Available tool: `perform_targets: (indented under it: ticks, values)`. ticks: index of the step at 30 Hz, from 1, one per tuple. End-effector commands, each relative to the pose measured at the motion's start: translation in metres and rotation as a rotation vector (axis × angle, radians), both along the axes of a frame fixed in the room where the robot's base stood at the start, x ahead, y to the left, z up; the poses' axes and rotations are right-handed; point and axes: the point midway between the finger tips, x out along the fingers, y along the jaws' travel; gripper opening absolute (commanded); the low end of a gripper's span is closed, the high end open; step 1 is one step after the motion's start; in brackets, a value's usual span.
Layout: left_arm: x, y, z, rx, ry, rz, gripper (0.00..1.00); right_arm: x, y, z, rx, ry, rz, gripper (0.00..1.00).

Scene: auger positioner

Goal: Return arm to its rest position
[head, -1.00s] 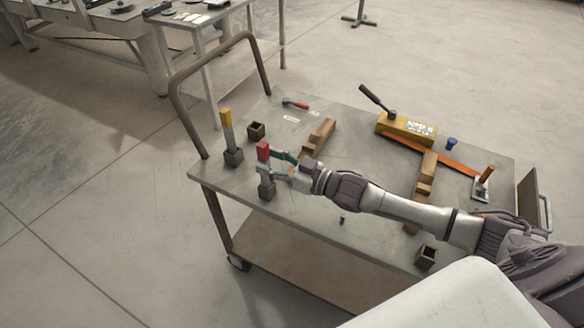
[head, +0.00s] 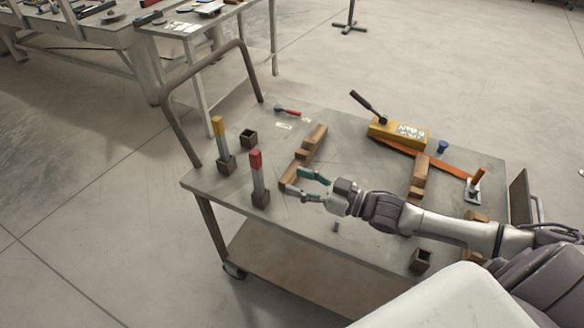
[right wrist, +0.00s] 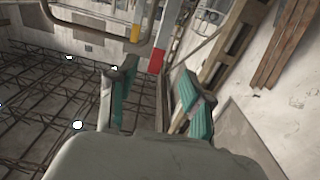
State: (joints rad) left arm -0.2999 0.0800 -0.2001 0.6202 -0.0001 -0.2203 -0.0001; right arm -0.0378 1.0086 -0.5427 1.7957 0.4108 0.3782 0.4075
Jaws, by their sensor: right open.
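My right gripper (head: 306,184) is open and empty over the cart top, its teal finger pads spread apart. A red-topped post (head: 258,178) stands upright in a dark square socket to the left of the gripper, apart from it. The red top also shows between the fingers in the right wrist view (right wrist: 156,60), farther off. A yellow-topped post (head: 222,146) stands upright in another socket farther left. My left gripper is in neither view.
The grey cart (head: 300,232) has a tall handle (head: 190,75) at its left. Wooden blocks (head: 306,150) lie just behind the gripper. A yellow box (head: 396,132) with a lever and an orange bar (head: 446,166) lie at the right. Empty sockets (head: 248,138) (head: 421,260) stand on the top.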

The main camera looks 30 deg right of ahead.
Motion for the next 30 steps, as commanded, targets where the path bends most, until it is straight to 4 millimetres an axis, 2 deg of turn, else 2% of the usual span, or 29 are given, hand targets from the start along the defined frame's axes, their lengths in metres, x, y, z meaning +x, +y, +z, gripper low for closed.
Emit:
perform_targets:
  ticks: [5, 8, 14, 16, 20, 25, 30]
  values:
    - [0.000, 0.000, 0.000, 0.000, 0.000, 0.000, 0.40, 0.000, 0.001, 0.000, 0.000, 0.001, 0.000, 0.50]
    - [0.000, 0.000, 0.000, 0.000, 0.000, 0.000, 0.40, -0.002, 0.009, -0.006, -0.007, 0.021, -0.008, 0.50]
    - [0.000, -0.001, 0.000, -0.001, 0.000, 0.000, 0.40, -0.022, 0.054, -0.042, -0.095, 0.175, -0.084, 0.50]
    - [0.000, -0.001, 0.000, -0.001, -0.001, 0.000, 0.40, -0.034, 0.069, -0.055, -0.146, 0.253, -0.126, 0.50]
    - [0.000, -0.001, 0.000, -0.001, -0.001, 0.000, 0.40, -0.062, 0.081, -0.075, -0.250, 0.415, -0.211, 0.50]
    - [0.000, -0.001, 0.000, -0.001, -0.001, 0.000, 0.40, -0.110, 0.074, -0.092, -0.374, 0.646, -0.314, 0.50]
    - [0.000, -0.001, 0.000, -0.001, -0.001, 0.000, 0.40, -0.151, 0.061, -0.100, -0.449, 0.825, -0.376, 0.50]
